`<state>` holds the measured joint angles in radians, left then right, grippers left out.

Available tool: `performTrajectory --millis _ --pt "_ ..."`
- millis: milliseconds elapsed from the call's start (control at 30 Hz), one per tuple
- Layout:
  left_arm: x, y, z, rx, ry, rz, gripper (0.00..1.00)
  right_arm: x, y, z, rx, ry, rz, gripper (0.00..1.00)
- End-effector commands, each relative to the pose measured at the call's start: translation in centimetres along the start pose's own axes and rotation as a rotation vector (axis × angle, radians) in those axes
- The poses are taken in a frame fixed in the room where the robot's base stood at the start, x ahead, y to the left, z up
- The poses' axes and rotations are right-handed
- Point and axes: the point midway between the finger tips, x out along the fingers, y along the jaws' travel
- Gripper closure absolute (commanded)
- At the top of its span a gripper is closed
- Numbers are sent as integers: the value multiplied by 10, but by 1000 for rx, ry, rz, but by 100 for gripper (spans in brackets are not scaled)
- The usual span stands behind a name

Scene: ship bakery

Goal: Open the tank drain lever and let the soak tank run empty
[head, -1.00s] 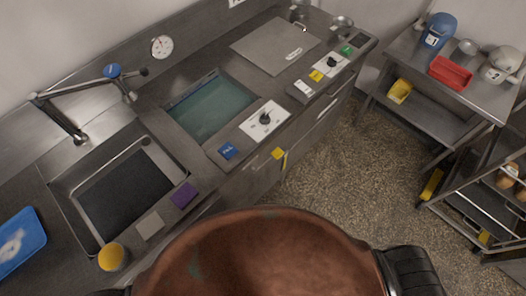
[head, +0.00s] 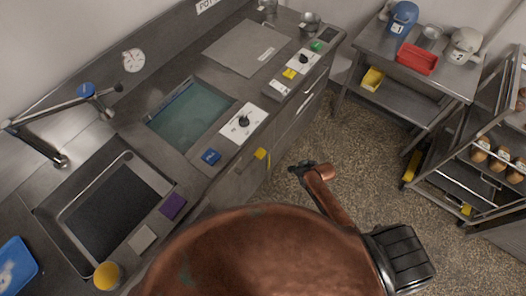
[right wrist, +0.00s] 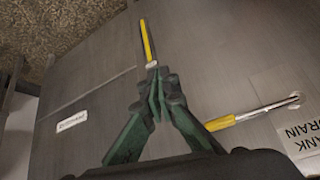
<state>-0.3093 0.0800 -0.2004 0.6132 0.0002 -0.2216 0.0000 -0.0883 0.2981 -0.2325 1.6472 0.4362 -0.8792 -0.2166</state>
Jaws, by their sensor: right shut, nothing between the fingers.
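The soak tank (head: 150,122) is sunk in the steel counter and holds teal water. In the right wrist view, the drain lever (right wrist: 240,118) has a yellow grip and a metal rod that runs right to a pivot beside the "TANK DRAIN" label (right wrist: 300,135). My right gripper (right wrist: 156,80) is shut and empty, left of this lever and apart from it. In the head view my right gripper (head: 295,168) is in front of the counter, over the aisle. A second yellow bar (right wrist: 148,40) lies just beyond the fingertips. My left gripper is out of view.
A sink (head: 50,205) with a dark bottom lies left of the tank. A white knob panel (head: 243,122) and a blue tag (head: 211,156) sit by the tank's front. A shelf table (head: 385,45) and a bread rack (head: 440,150) stand right, across the speckled floor.

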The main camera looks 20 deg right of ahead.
Motion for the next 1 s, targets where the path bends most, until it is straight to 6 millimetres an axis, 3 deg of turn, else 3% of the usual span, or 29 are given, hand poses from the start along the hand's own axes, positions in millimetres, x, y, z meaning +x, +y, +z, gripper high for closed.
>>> performTrajectory --millis 33,100,200,300,433,767,1000 --pt "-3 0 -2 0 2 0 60 -23 -10 -44 -50 45 -30 100" --pt "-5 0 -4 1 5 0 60 -50 -26 -86 -109 87 -69 100" --pt "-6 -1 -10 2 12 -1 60 -81 -47 -125 -179 129 -113 100" --pt "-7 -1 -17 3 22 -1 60 -100 -60 -145 -224 151 -138 100" --pt "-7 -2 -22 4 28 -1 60 -108 -66 -153 -245 160 -149 100" --pt "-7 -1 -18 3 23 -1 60 -106 -66 -153 -243 161 -148 100" --pt "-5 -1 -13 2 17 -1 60 -78 -71 -158 -241 161 -150 100"
